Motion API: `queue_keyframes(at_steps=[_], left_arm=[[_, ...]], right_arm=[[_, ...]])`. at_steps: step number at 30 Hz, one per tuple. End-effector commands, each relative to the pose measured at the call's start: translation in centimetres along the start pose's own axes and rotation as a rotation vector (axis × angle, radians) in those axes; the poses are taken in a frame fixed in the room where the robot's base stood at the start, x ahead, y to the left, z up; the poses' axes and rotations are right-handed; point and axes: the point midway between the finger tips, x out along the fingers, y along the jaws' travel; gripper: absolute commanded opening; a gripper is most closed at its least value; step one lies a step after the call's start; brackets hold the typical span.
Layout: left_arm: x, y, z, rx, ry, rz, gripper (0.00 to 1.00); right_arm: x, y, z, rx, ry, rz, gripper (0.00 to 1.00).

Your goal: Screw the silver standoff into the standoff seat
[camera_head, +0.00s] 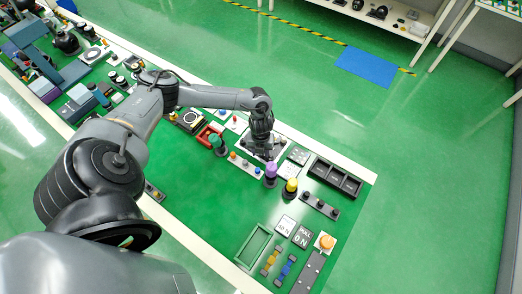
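My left arm reaches across the green table, and my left gripper (262,150) points down at the middle of the right-hand part of the table, over a pale plate (280,139) with dark parts on it. The fingertips are small and dark against those parts, so I cannot tell whether they are open or shut or touch anything. I cannot make out the silver standoff or its seat; they may be hidden by the gripper or too small to see. My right gripper is not in view.
Close to the gripper stand a purple-topped post (270,171), a yellow-topped post (291,186) and a green-topped post (216,141). A black compartment tray (336,178) is to the right. A green tray (254,246) lies at the front. Bare green tabletop lies left of it.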

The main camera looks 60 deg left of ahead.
Motion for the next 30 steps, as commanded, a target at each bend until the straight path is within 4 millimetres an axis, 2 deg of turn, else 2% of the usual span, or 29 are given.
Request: queue_keyframes(at_steps=[14, 17, 30], left_arm=[[-0.6, -0.4, 0.0, 0.0, -0.001, -0.01, 0.47], [-1.6, -0.5, 0.1, 0.0, -0.002, -0.013, 0.47], [-8.6, -0.1, 0.1, 0.001, -0.003, -0.005, 0.47]], right_arm=[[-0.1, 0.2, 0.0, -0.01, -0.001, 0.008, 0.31], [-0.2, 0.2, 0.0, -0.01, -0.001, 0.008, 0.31], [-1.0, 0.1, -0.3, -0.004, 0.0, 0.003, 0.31]])
